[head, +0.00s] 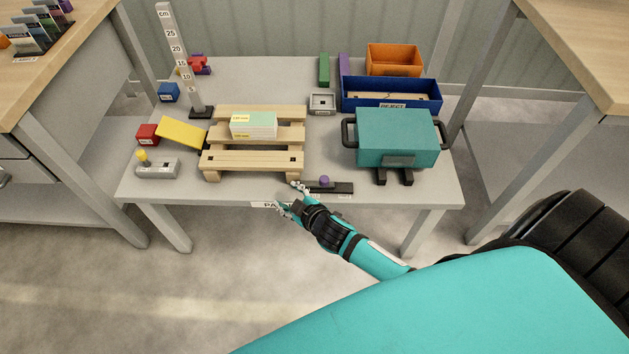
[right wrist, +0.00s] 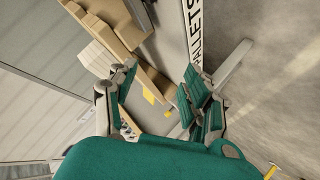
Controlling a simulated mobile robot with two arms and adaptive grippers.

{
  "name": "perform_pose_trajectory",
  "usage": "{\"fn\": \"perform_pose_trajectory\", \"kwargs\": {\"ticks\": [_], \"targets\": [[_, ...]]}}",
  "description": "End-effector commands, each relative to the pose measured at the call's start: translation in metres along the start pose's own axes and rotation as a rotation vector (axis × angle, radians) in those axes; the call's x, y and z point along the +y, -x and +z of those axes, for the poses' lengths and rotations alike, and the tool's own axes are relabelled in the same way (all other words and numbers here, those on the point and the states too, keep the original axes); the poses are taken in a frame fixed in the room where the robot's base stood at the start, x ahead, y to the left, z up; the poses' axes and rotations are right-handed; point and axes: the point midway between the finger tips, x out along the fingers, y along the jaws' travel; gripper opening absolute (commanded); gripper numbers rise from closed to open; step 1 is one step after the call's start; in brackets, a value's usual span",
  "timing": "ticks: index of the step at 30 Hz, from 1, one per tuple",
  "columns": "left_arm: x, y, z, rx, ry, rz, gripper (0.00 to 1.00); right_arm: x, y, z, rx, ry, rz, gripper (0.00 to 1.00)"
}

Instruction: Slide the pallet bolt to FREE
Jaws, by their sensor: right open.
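The pallet bolt is a dark bar (head: 332,187) with a purple knob (head: 324,181), lying at the table's front edge, right of the wooden pallet (head: 253,160). Small white labels sit at its front, too small to read. The knob is near the bar's left part; my gripper hides some of the left end. My right gripper (head: 290,197) is open and empty at the front edge, just left of the bolt. In the right wrist view its open fingers (right wrist: 160,92) have the pallet (right wrist: 112,22) beyond them; the knob does not show there. My left gripper is not in view.
Light blocks (head: 254,125) lie on the pallet. A teal case (head: 397,137) with dark handles stands right of the bolt. A grey block with a yellow knob (head: 142,156) sits front left. A blue bin (head: 391,106) is behind the case. A PALLETS label (right wrist: 196,40) marks the front edge.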

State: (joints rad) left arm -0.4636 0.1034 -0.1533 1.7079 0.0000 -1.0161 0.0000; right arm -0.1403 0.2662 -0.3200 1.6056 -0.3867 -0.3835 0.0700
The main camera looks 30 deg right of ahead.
Motion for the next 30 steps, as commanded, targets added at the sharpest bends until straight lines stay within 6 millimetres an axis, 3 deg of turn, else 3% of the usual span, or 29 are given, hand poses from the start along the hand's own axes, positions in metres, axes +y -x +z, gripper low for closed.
{"fn": "perform_pose_trajectory", "kwargs": {"ticks": [5,10,15,17,20,23,26,30], "targets": [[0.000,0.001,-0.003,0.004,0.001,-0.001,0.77,0.028,-0.014,-0.073,0.250,0.168,0.047,0.49],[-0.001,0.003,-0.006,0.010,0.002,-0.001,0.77,0.041,-0.009,-0.159,0.560,0.410,0.069,0.49],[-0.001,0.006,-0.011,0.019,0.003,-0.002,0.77,0.026,0.022,-0.240,0.962,0.836,0.008,0.49],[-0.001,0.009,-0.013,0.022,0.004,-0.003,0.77,0.013,0.035,-0.251,1.089,1.031,-0.055,0.49],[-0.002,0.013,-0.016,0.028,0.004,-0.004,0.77,-0.002,0.050,-0.239,1.227,1.367,-0.214,0.49],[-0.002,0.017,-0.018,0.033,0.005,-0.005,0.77,0.003,0.053,-0.200,1.253,1.702,-0.433,0.49],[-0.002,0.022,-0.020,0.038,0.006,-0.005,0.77,0.037,0.051,-0.149,1.154,1.996,-0.696,0.49],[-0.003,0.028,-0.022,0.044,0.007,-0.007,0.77,0.110,0.056,-0.090,0.877,2.251,-1.040,0.49]]}}
